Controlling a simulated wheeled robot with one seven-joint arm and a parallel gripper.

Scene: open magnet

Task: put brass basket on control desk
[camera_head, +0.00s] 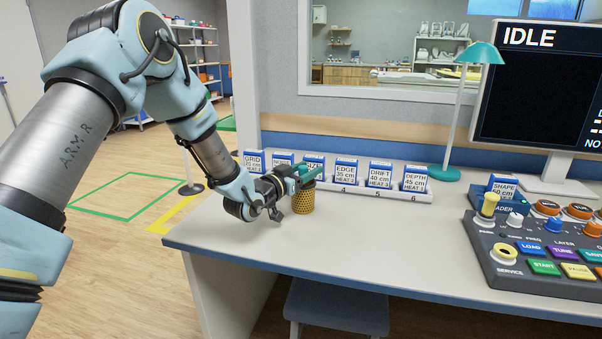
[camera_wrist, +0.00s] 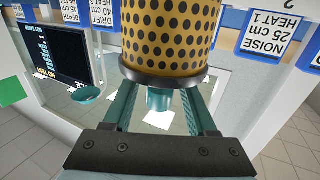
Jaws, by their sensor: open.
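The brass basket (camera_head: 303,200) is a yellow cylinder with dark perforations. It stands upright on the control desk (camera_head: 340,236), near the row of cards. The two teal fingers of my gripper (camera_wrist: 162,98) reach up toward that band, one on each side. Their tips are partly hidden by the basket, so contact cannot be told.
A numbered rack (camera_head: 390,194) with several blue-and-white cards runs along the desk's back. A teal lamp (camera_head: 445,174) and a monitor (camera_head: 535,90) stand right of it. A button console (camera_head: 540,250) fills the right end. The desk's front middle is clear. A stool (camera_head: 337,306) sits below.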

